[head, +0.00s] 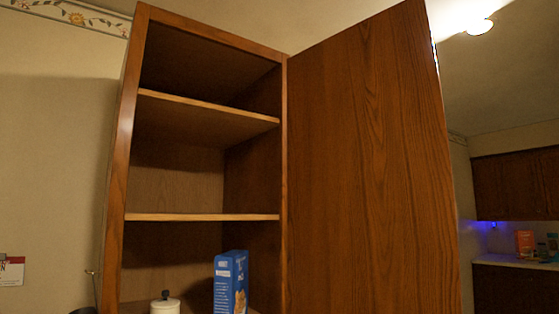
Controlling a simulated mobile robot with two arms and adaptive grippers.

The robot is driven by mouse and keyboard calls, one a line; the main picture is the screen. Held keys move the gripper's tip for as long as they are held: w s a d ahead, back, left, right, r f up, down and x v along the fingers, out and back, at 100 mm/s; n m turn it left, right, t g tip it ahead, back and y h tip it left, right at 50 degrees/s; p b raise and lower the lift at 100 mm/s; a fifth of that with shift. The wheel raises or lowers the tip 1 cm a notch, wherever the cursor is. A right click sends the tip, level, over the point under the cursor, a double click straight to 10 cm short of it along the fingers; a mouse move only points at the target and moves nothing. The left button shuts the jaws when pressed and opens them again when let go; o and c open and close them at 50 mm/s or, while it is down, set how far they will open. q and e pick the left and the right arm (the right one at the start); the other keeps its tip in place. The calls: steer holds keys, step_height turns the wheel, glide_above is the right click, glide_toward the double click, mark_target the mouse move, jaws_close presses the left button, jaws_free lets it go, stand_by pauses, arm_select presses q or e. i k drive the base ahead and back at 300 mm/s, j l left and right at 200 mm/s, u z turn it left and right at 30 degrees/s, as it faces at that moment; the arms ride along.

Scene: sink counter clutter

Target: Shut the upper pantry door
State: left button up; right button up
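The upper pantry door (370,170) is a tall brown wood panel. It stands wide open, swung out to the right of the pantry cabinet (115,180). Its hinge side meets the cabinet's right front edge. The cabinet's inside is exposed, with an upper shelf (205,106) and a middle shelf (200,217) that look bare. A blue box (231,283) and a white lidded canister (165,304) stand low inside, cut off by the bottom of the view. Neither of my grippers is in view.
A beige wall (50,150) lies left of the cabinet, with a small red and white card (12,270) on it. Far right, behind the door, are a wall cabinet (515,185) and a counter (515,262) with an orange box (524,243). A lit ceiling lamp (480,27) is at upper right.

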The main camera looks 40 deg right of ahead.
mark_target(372, 221)
steer(key=l+u, duration=0.35)
steer(key=l, duration=0.25)
steer(key=l+u, duration=0.3)
steer(key=l, duration=0.25)
steer(key=k+l+u, duration=0.15)
steer(key=l+u, duration=0.2)
steer(key=l, duration=0.25)
steer(key=k+l, duration=0.1)
steer(key=l, duration=0.35)
steer(key=k+l, duration=0.1)
steer(key=l, duration=0.35)
steer(key=k+l, duration=0.1)
steer(key=l, duration=0.35)
steer(key=k+l, duration=0.1)
steer(key=l, duration=0.35)
steer(key=k+l, duration=0.1)
steer(key=l, duration=0.35)
steer(key=k+l, duration=0.1)
steer(key=l, duration=0.35)
